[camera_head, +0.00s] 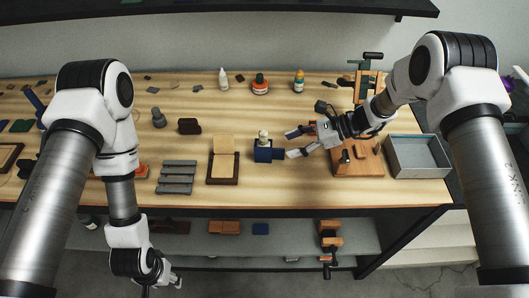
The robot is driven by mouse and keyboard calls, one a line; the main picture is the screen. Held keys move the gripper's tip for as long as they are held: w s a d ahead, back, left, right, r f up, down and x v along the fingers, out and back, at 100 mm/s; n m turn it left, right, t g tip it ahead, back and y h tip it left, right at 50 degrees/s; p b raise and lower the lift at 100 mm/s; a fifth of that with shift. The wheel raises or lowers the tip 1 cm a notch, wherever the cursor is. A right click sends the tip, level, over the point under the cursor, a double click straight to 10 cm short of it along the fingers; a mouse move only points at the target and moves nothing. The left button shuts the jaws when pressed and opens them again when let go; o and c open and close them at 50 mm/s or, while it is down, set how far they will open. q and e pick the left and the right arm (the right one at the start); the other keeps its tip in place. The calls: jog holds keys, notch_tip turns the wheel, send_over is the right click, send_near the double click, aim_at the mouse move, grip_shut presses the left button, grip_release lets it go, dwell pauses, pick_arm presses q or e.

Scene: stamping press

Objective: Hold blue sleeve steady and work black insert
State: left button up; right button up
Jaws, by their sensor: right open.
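A small dark blue block (263,155), apparently the blue sleeve, stands on the wooden table, with a pale rounded piece on top. A blue part juts from its right side. My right gripper (289,145) is open just right of the block, its two fingers spread and pointing left toward it. I see no clear contact between them. A black insert cannot be picked out for certain at this size. My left gripper (166,279) hangs low in front of the table edge, far from the block; its jaws are too small and dark to read.
A framed tan board (223,167) and a grey slatted rack (177,177) lie left of the block. A wooden fixture (358,165) and grey tray (417,157) stand right. Bottles, including a white one (224,79), line the back. A shelf (280,240) runs below.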

aim_at(273, 150)
jog(key=b+x, duration=0.2)
jog(key=x, duration=0.4)
jog(key=shift+a+f, duration=0.1)
jog(key=shift+a, duration=0.05)
jog(key=shift+w+a+f, duration=0.1)
jog(key=shift+a, duration=0.05)
grip_shut()
dwell(0.4)
jog(key=c, duration=0.7)
grip_release()
grip_shut()
jog(key=shift+b, duration=0.3)
